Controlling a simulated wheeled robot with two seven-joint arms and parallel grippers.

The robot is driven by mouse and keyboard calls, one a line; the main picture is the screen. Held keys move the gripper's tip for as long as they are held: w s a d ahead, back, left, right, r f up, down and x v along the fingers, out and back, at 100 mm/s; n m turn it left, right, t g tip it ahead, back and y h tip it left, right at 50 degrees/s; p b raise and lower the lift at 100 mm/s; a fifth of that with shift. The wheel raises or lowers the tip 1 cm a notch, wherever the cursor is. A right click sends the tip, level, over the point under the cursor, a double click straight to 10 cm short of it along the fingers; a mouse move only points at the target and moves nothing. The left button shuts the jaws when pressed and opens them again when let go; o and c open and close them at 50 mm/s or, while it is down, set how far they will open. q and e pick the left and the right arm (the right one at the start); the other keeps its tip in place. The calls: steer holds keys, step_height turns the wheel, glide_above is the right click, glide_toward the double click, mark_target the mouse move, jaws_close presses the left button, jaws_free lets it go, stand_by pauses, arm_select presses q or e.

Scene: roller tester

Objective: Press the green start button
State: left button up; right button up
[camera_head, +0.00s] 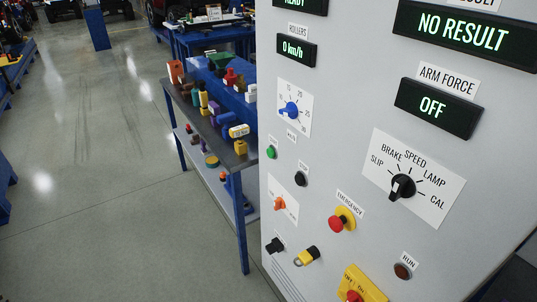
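The green start button (271,152) is a small round green button near the left edge of the grey control panel (330,170). It sits below and left of the blue dial, and its label is too small to read. A black button (301,178) is to its lower right. Neither of my grippers shows in the head view, and nothing covers the green button.
The panel also has a red emergency button (340,220), a black mode selector (402,187), an orange switch (280,203) and a yellow key-like part (307,256). A cluttered workbench (241,160) stands left of the panel. The floor (90,190) further left is open.

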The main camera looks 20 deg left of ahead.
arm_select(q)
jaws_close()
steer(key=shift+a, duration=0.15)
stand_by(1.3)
